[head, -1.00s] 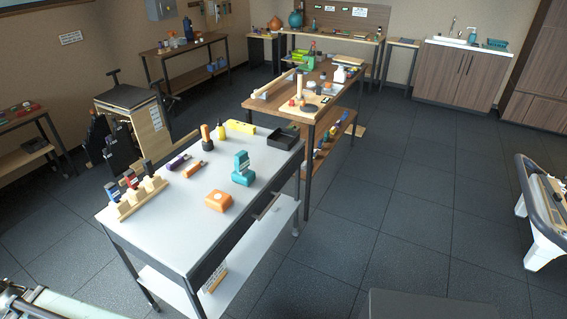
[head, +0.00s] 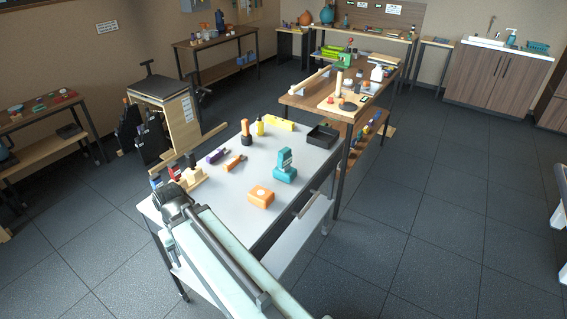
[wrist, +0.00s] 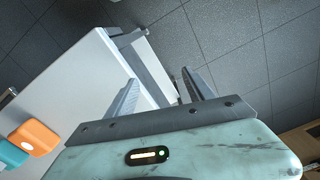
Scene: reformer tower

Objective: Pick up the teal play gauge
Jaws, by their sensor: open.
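The teal play gauge (head: 285,166) stands upright on the white-topped table (head: 222,190), toward its right side. It has a pale label on its upper part. In the wrist view a teal piece (wrist: 10,155) shows at the left edge, cut off, beside the orange block. My gripper (wrist: 165,85) is open in the wrist view, with nothing between its fingers, over the table's edge and floor. In the head view my arm reaches in from the bottom across the table's near left corner; the gripper's end (head: 175,205) is at that corner, apart from the gauge.
An orange block (head: 261,197) lies just in front of the gauge, also in the wrist view (wrist: 35,137). A black tray (head: 322,136), a yellow block (head: 280,124), a yellow bottle (head: 259,127) and a wooden-handled tool (head: 246,133) stand behind. A wooden rack (head: 190,178) is at left.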

